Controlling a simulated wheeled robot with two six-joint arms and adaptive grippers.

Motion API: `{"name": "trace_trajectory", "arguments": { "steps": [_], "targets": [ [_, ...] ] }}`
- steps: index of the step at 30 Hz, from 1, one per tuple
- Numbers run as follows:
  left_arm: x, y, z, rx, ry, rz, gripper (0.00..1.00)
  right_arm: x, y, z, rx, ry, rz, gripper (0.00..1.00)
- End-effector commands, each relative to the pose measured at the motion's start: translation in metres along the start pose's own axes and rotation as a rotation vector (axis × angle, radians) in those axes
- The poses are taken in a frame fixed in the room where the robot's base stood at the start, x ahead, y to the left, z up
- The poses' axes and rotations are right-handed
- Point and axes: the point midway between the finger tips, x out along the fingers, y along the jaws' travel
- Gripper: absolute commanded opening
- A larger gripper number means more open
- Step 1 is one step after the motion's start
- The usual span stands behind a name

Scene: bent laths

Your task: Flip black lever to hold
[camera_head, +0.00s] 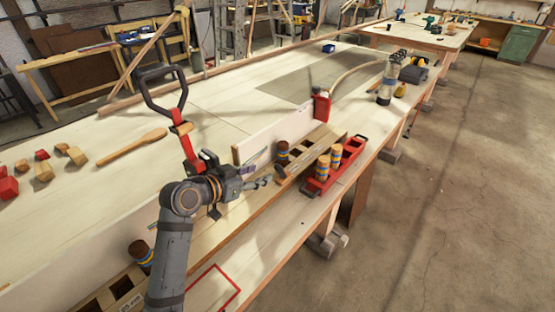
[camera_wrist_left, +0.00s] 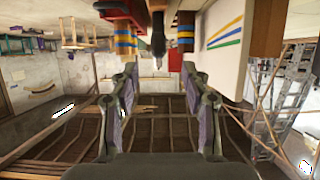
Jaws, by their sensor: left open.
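A black loop-shaped handle (camera_head: 148,88) stands upright at the top of a tilted red bar (camera_head: 188,146), behind my left wrist. I cannot tell for sure whether this is the task's black lever, and no hold marking is readable. My left gripper (camera_head: 266,181) is open and empty, pointing right above the bench's front rail, apart from the handle. In the left wrist view its two fingers (camera_wrist_left: 158,78) are spread with nothing between them. A dark pointed part (camera_wrist_left: 158,38) hangs at the top of that view, beyond the fingertips. My right gripper is not in view.
A red tray (camera_head: 318,186) with banded wooden cylinders (camera_head: 336,155) lies right of my left gripper. A white upright board (camera_head: 262,140) and a red block (camera_head: 321,106) stand behind it.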

Motion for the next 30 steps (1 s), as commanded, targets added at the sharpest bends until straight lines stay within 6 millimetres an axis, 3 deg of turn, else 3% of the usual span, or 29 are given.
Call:
{"name": "trace_trajectory", "arguments": {
  "steps": [6, 12, 18, 29, 30],
  "targets": [
    [0.025, 0.001, -0.002, -0.006, 0.002, 0.003, 0.47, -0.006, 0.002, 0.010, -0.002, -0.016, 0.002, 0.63],
    [0.068, 0.000, -0.002, -0.004, 0.000, 0.001, 0.47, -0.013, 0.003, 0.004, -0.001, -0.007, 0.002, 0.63],
    [0.097, 0.000, -0.001, -0.002, 0.000, 0.000, 0.47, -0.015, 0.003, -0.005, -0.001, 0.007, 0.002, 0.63],
    [0.105, 0.000, 0.001, 0.000, -0.001, -0.001, 0.47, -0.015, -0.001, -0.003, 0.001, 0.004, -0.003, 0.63],
    [0.105, 0.000, 0.001, 0.000, -0.001, -0.001, 0.42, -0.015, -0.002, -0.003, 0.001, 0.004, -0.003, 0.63]
  ]
}}
